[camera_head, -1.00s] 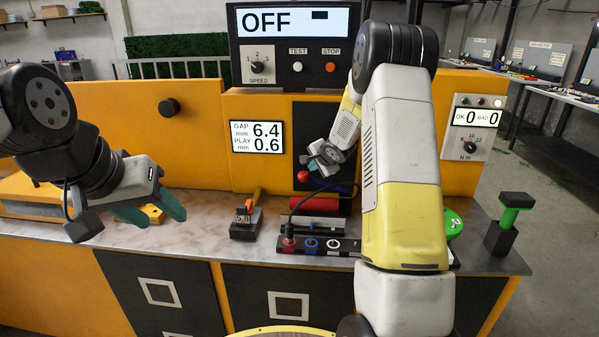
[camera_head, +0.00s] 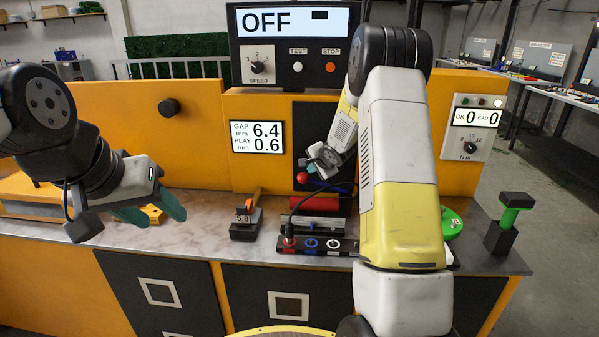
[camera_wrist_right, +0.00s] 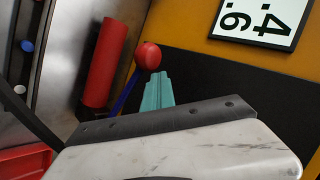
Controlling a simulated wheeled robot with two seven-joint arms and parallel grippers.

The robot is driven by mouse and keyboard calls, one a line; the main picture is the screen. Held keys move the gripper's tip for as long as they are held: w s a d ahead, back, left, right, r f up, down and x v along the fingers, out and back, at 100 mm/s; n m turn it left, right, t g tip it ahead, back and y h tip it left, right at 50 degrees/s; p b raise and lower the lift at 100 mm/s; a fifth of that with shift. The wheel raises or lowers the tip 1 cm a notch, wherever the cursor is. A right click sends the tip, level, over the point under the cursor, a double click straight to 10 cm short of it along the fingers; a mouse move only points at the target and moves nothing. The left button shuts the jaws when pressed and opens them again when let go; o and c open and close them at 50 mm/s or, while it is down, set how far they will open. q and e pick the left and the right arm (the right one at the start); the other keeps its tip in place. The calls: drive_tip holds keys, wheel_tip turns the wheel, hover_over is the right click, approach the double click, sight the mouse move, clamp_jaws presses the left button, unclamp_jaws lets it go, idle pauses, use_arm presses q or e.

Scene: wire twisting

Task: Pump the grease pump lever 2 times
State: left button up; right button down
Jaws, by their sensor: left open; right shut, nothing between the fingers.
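The grease pump lever appears to be the blue bar with a red ball knob (camera_head: 302,178), below the dark panel at the middle of the bench. In the right wrist view its red ball (camera_wrist_right: 148,55) and part of its blue bar (camera_wrist_right: 126,94) show. My right gripper (camera_head: 312,170) is shut and empty, close to the knob. In the wrist view its teal fingertips (camera_wrist_right: 156,76) are just beside the ball; I cannot tell whether they touch. My left gripper (camera_head: 157,212) is open and empty above the left part of the bench.
A red cylinder (camera_head: 318,204) lies near the lever, behind a dark connector strip (camera_head: 310,247). A green-and-black tool (camera_head: 510,215) and a round green thing (camera_head: 452,224) are at the right. My right arm hides part of the bench.

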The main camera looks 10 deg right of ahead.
drive_tip(key=shift+a+f, duration=0.2)
drive_tip(key=shift+f, duration=0.5)
drive_tip(key=shift+a+f, duration=0.2)
drive_tip(key=shift+f, duration=0.45)
idle(1.3)
drive_tip(key=shift+d+r, duration=0.1)
drive_tip(key=shift+r, duration=0.05)
drive_tip(key=shift+s+d+r, duration=0.1)
drive_tip(key=shift+d+r, duration=0.1)
drive_tip(key=shift+r, duration=0.5)
drive_tip(key=shift+w+d+r, duration=0.1)
drive_tip(key=shift+d+r, duration=0.1)
drive_tip(key=shift+r, duration=0.45)
drive_tip(key=shift+s+d+r, duration=0.1)
drive_tip(key=shift+d+r, duration=0.1)
drive_tip(key=shift+r, duration=0.5)
drive_tip(key=r, duration=0.1)
drive_tip(key=d+r, duration=0.1)
drive_tip(key=r, duration=0.2)
drive_tip(key=shift+s+d+r, duration=0.25)
drive_tip(key=shift+d+r, duration=0.1)
drive_tip(key=shift+r, duration=0.05)
